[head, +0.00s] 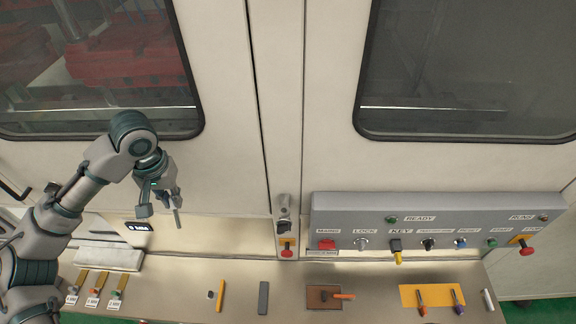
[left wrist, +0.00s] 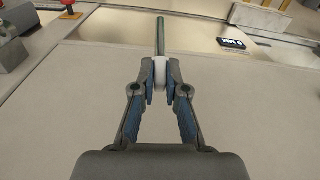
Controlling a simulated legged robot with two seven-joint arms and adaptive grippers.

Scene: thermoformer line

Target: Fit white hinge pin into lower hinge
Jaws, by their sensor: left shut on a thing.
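My left gripper (head: 160,192) hangs in front of the left door panel, above the shelf. In the left wrist view the gripper (left wrist: 160,82) is shut on a slim pin (left wrist: 160,38). The pin has a white section between the fingertips and a grey-green shaft pointing away from the gripper. In the head view the pin's shaft (head: 177,214) points down, apart from the shelf. I cannot make out the lower hinge in either view. My right gripper is not in view.
The shelf (head: 240,268) holds a yellow bar (head: 221,295), a dark grey block (head: 263,298), a brown block (head: 322,298), a yellow plate (head: 408,296) and a small pale rod (head: 487,300). A grey control panel (head: 340,215) juts out at right.

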